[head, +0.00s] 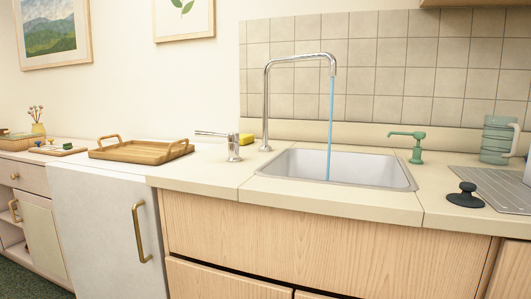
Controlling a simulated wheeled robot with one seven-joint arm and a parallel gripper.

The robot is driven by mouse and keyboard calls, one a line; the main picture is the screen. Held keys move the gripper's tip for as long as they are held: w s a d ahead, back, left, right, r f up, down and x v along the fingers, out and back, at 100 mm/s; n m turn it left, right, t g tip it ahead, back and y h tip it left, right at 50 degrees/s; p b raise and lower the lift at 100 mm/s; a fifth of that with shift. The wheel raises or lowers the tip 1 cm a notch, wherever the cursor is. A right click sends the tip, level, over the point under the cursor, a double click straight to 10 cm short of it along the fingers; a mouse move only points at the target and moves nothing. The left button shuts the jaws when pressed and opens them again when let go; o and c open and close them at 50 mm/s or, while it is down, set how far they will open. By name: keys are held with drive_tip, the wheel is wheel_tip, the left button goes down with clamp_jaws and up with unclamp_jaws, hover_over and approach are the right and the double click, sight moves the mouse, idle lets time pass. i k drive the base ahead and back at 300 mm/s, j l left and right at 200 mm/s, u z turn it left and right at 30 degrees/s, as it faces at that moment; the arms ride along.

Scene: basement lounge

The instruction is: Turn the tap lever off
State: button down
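The tap spout (266,95) is a tall chrome pipe that rises behind the left part of the sink and bends over it. The tap lever (212,134) is a thin chrome handle on a short chrome post (233,150) on the counter, left of the spout. The lever points left and lies nearly level. My gripper is not in view.
A yellow sponge (246,139) sits just behind the lever post. A wooden tray (140,151) lies to the left. A green soap dispenser (417,148), black plug (465,194) and green mugs (497,140) stand right of the sink. The counter front is clear.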

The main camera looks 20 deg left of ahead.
sight(231, 136)
drive_tip(key=i+j+z, duration=0.1)
drive_tip(key=j, duration=0.65)
drive_tip(key=j+z, duration=0.1)
drive_tip(key=j, duration=0.6)
drive_tip(key=j+z, duration=0.15)
drive_tip(key=j, duration=0.6)
drive_tip(key=j+z, duration=0.1)
drive_tip(key=j, duration=0.65)
drive_tip(key=j+z, duration=0.1)
drive_tip(key=j, duration=0.65)
drive_tip(key=j+z, duration=0.1)
drive_tip(key=j, duration=0.65)
drive_tip(key=k+j+z, duration=0.15)
drive_tip(key=j, duration=0.6)
